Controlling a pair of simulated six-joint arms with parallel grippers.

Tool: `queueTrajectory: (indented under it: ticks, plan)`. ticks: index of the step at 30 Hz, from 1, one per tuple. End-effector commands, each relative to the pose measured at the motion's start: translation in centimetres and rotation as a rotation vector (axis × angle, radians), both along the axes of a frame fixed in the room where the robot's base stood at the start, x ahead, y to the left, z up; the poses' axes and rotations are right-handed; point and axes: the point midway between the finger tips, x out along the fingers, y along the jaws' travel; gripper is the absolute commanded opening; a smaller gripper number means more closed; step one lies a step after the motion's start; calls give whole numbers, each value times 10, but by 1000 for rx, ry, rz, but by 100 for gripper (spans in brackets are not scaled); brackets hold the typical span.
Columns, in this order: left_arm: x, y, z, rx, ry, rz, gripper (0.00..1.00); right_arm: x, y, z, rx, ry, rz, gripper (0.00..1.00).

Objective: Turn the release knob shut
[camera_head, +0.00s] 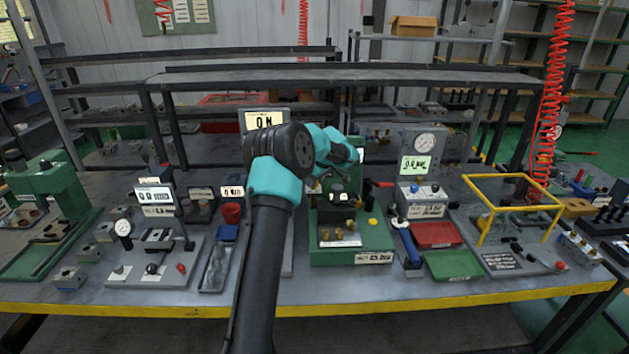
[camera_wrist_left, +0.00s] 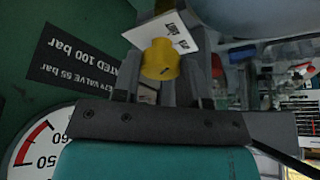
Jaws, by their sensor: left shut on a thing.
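My left gripper (camera_head: 345,154) reaches over the green test stand (camera_head: 318,252) from the left. In the wrist view its dark fingers (camera_wrist_left: 162,80) stand on either side of a yellow knob (camera_wrist_left: 160,60) and are shut on it. A white tag (camera_wrist_left: 160,28) with print lies just past the knob. Beside it, the green face of the stand carries a black label (camera_wrist_left: 68,60) and a round pressure gauge (camera_wrist_left: 38,135) with a red band. In the head view the gripped knob is hidden behind my gripper. My right gripper is not in view.
A blue-handled tool (camera_head: 408,245) and red (camera_head: 437,235) and green (camera_head: 453,265) trays lie right of the stand. A yellow wire frame (camera_head: 512,178) stands farther right. A small fixture plate (camera_head: 150,268) is at the left. The bench edge (camera_head: 400,301) is yellow.

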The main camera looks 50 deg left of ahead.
Motion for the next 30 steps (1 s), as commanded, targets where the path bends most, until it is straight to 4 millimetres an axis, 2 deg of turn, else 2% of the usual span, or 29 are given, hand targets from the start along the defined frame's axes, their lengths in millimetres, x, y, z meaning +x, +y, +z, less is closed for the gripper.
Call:
queueTrajectory:
  ticks: [4,5,12,23,30]
  plan:
    - [0,0,0,-1,-1,1,16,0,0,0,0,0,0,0]
    - [0,0,0,-1,-1,1,41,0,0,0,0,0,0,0]
    - [0,0,0,0,0,0,64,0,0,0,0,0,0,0]
    - [1,-1,4,0,-1,-2,65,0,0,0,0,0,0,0]
    - [2,-12,29,2,-4,-2,65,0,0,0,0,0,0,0]
